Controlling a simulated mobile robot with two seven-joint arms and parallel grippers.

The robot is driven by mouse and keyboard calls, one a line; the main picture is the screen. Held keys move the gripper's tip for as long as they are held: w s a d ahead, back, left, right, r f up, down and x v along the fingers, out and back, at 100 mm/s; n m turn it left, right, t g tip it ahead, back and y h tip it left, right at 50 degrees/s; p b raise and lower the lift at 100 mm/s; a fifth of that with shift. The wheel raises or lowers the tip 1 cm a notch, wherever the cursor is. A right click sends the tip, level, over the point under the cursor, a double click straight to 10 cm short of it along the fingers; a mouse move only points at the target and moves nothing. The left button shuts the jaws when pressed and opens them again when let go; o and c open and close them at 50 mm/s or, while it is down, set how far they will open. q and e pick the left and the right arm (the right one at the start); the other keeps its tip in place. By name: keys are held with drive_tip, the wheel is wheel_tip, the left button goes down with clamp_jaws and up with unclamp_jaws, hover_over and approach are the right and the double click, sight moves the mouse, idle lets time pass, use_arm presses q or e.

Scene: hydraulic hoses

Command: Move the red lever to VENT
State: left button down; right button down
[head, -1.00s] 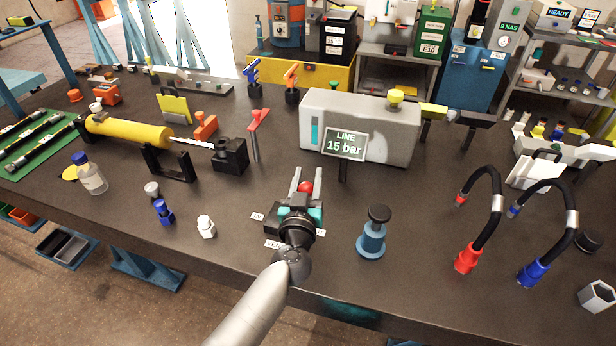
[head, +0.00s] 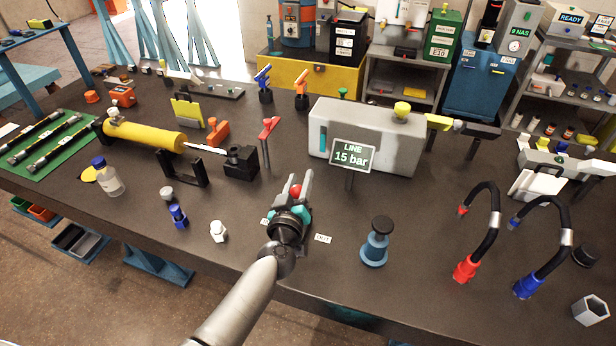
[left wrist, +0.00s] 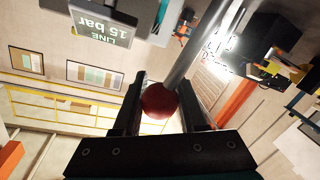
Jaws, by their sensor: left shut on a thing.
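The red lever shows as a red ball knob (head: 296,190) between the fingers of my left gripper (head: 296,178) near the front of the bench. In the left wrist view the red knob (left wrist: 158,100) sits between the dark fingers (left wrist: 163,88), with a grey metal rod (left wrist: 207,45) running up behind it. My left gripper is shut on the knob. The lever's base is hidden behind the gripper. A small white label (head: 322,238) lies right of the gripper, and another (head: 264,221) is partly hidden at its left. I cannot read either surely. My right gripper is not in view.
A sign (head: 352,155) reading LINE 15 bar stands behind and right of the gripper, before a grey box (head: 375,135). A red-topped post (head: 266,145) stands behind left. A blue plunger piece (head: 376,245) stands right, a white fitting (head: 218,231) left.

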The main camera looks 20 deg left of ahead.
use_arm(q)
drive_tip(key=shift+a, duration=0.9)
drive_tip(key=shift+c, duration=2.3)
unclamp_jaws()
drive_tip(key=shift+d, duration=0.1)
drive_tip(key=s+d+p, duration=0.1)
drive_tip(key=s, duration=1.4)
drive_tip(key=shift+d+r+p, duration=0.4)
drive_tip(key=shift+r, duration=0.05)
